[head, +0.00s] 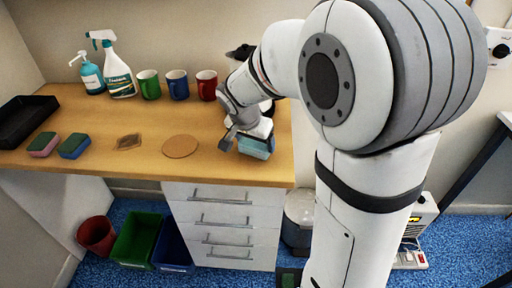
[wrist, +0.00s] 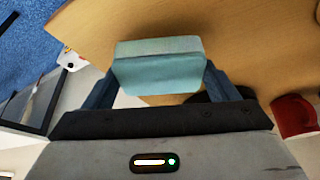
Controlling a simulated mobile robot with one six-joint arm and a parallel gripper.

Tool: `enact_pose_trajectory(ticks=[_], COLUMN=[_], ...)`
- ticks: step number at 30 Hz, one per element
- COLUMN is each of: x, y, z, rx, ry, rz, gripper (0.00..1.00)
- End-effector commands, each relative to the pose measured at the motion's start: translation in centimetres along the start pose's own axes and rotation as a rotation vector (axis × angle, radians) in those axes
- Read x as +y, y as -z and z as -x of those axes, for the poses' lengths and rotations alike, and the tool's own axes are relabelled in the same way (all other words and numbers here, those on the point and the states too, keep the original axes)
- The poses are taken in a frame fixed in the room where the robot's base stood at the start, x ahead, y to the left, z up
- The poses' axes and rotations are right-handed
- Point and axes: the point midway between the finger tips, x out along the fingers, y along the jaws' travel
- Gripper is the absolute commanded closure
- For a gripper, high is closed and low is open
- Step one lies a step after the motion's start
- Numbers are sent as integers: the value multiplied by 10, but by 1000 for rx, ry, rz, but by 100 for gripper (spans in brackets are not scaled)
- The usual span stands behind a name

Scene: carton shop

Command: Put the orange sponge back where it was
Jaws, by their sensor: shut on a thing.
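My gripper (head: 247,136) is shut on a light blue, sponge-like block (head: 256,147), above or at the right front part of the wooden counter. In the wrist view the block (wrist: 158,66) sits between the two fingers; I cannot tell whether it touches the counter. No sponge in view looks orange. A pink sponge with a green top (head: 42,145) and a blue sponge with a green top (head: 73,146) lie side by side at the counter's left front. A brown diamond-shaped patch (head: 128,141) and a round cork mat (head: 180,146) lie between them and my gripper.
Green (head: 149,85), blue (head: 177,85) and red (head: 206,85) mugs stand at the back, beside a spray bottle (head: 117,70) and a pump bottle (head: 91,76). A black tray (head: 25,117) is at the left. The counter (head: 105,105) is clear between the bottles and sponges.

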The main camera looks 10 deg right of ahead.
Motion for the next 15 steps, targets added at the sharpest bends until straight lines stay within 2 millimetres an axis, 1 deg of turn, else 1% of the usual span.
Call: enact_pose_trajectory(ticks=[1,3,5,11,12,15], x=[1,1,1,1,1,1], y=[-4,-7,-10,-10,-10,-10], z=[-8,-18,-24,-26,-26,-26], rx=[-3,-2,-3,-1,-1,-1], ry=[-4,-4,-3,-2,-2,-2], rz=[1,1,1,-2,-2,-2], gripper=[38,38,38,38,17,9])
